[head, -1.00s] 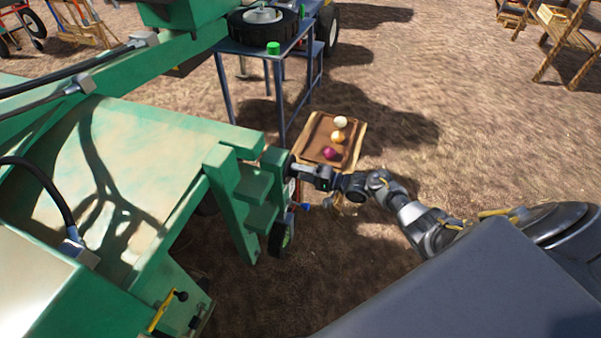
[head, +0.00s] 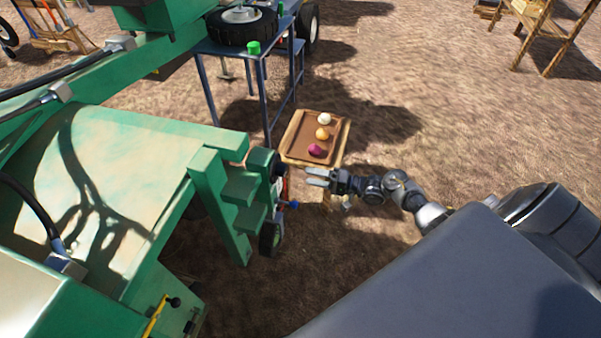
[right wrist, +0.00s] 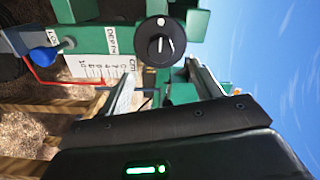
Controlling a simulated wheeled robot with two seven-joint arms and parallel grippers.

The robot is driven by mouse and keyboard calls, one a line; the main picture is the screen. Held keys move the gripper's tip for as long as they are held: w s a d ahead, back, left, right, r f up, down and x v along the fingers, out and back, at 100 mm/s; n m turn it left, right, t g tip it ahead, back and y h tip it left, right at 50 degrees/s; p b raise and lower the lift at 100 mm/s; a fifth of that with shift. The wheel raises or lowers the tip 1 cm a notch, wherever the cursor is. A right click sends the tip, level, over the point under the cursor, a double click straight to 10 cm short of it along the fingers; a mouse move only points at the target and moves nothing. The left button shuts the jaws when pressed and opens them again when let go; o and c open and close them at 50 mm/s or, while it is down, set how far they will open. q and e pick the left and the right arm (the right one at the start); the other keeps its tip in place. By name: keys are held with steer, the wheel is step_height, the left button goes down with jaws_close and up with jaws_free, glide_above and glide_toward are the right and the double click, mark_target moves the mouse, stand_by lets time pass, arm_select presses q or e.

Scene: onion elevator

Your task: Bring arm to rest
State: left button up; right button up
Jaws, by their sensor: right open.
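My right gripper (head: 318,177) is open and empty in the head view, just in front of a wooden tray stand and right of the green machine. In the right wrist view its two fingers (right wrist: 165,85) stand apart with nothing between them. A blue-tipped lever (right wrist: 45,57) is left of the knob. My left gripper is not in view.
A tray (head: 338,150) holds a white onion (head: 324,118), an orange onion (head: 322,133) and a purple onion (head: 315,150). The green machine (head: 105,165) fills the left. A blue metal table (head: 265,85) with a tire stands behind. Open dirt ground lies to the right.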

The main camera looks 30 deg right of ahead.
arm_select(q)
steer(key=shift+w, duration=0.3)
arm_select(e)
steer(key=shift+s+d, duration=0.5)
steer(key=shift+s, duration=0.05)
